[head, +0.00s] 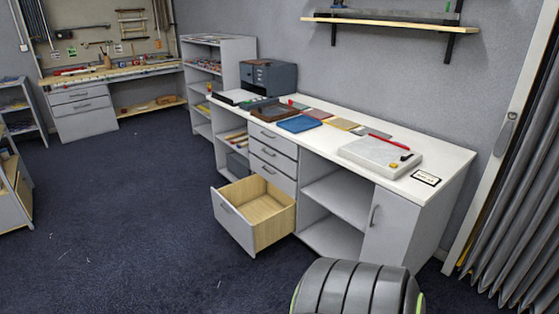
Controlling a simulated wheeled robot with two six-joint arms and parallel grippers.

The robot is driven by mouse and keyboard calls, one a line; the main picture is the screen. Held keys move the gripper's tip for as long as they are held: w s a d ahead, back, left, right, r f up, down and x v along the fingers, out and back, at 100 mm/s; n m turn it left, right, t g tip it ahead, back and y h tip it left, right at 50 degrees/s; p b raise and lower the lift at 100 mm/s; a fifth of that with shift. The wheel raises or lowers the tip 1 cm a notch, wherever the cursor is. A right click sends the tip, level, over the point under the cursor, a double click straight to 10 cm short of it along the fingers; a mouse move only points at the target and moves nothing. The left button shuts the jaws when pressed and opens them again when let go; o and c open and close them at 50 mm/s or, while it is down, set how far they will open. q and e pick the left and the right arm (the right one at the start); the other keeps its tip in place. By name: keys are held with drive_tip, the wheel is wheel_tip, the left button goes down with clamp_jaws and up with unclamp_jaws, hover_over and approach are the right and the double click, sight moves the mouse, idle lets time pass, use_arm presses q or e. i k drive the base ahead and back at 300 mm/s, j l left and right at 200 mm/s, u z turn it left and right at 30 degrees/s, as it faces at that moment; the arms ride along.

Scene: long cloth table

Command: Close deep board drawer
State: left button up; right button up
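The deep drawer (254,213) is the lowest in the drawer stack of the long white-topped cabinet. It is pulled well out, and its pale wooden inside looks empty. Its grey front (232,223) faces the lower left, with a handle on it. The shallower drawers (273,157) above it are shut. A dark ribbed part of my own body shows at the bottom, to the right of the drawer and apart from it. Neither of my grippers can be seen.
The white worktop (440,158) holds a white board, coloured sheets and a dark grey box (268,77). Open shelves (335,205) and a cupboard door (390,228) are right of the drawer. Dark carpet (120,220) is clear to the left. A folding curtain (515,220) hangs at right.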

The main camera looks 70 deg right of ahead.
sight(256, 213)
drive_tip(key=l+z, duration=0.1)
drive_tip(key=z, duration=1.65)
drive_tip(key=i+l+z, duration=0.25)
drive_tip(key=i+l, duration=0.6)
drive_tip(key=i+j+z, duration=0.45)
drive_tip(key=i+j, duration=0.8)
